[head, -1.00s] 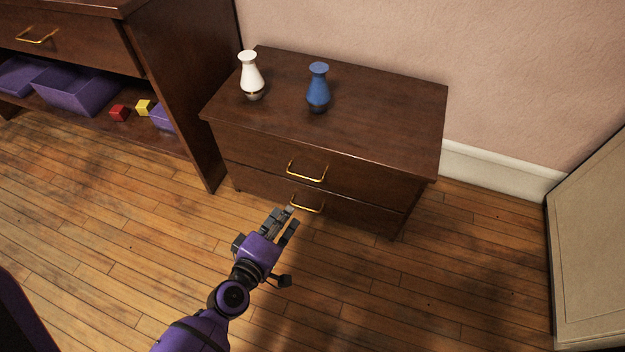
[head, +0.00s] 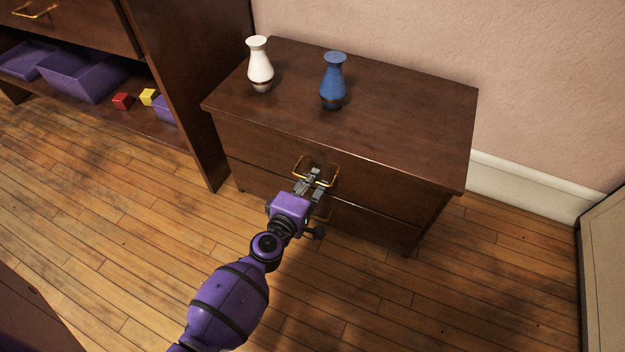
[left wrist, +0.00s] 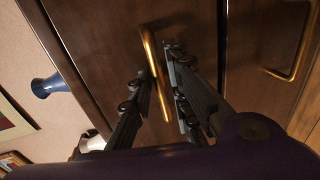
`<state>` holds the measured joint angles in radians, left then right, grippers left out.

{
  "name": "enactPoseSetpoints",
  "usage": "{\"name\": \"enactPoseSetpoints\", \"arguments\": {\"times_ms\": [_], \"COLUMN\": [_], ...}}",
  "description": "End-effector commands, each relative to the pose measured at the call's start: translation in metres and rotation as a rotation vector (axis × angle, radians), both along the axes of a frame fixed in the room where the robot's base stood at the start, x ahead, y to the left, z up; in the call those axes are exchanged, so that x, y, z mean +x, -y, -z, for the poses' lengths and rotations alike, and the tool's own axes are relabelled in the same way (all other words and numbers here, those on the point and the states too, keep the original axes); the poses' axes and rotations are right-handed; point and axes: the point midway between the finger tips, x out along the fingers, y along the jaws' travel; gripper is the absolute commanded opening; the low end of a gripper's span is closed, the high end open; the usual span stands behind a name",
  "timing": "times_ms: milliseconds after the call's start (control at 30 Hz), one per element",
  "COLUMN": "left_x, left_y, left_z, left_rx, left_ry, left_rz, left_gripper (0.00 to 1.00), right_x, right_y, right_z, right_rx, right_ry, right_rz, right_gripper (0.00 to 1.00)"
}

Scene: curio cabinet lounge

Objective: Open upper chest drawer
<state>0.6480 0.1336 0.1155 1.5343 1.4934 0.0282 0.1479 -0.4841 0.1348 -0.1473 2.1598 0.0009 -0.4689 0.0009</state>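The dark wooden chest (head: 400,115) stands against the wall with two drawers. Its upper drawer (head: 250,143) looks closed and has a brass handle (head: 332,176). My left gripper (head: 314,176) is at this handle. In the left wrist view, the brass handle (left wrist: 153,62) runs between the two open fingers of my left gripper (left wrist: 160,85), with a gap visible between them. The lower drawer's handle (head: 325,214) is partly hidden behind my gripper; it shows clear in the left wrist view (left wrist: 296,55). My right gripper is not in view.
A white vase (head: 260,66) and a blue vase (head: 333,82) stand on the chest top. A taller cabinet (head: 175,70) is at the left, its shelf holding purple bins (head: 80,77), a red cube (head: 122,101) and a yellow cube (head: 149,96). Floor before the chest is clear.

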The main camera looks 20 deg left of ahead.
Motion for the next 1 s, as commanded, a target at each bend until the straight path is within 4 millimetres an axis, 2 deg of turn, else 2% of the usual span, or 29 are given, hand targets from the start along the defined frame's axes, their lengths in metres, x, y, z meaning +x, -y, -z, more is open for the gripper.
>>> {"name": "enactPoseSetpoints", "arguments": {"times_ms": [267,400,800,1000], "left_x": [0.002,0.002,0.001,-0.013], "left_y": [0.000,0.000,0.000,-0.001], "left_z": [0.001,0.001,0.001,0.002], "left_rx": [0.001,0.001,0.001,0.001], "left_ry": [-0.001,-0.001,-0.001,-0.002], "left_rz": [0.000,0.000,0.000,-0.002], "left_gripper": [0.17,0.00,0.00,0.00], "right_x": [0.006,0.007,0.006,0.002], "right_y": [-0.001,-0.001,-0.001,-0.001], "right_z": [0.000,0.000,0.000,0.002], "right_rx": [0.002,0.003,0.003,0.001], "right_ry": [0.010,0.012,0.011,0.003], "right_rz": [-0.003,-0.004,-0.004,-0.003], "right_gripper": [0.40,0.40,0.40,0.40]}}
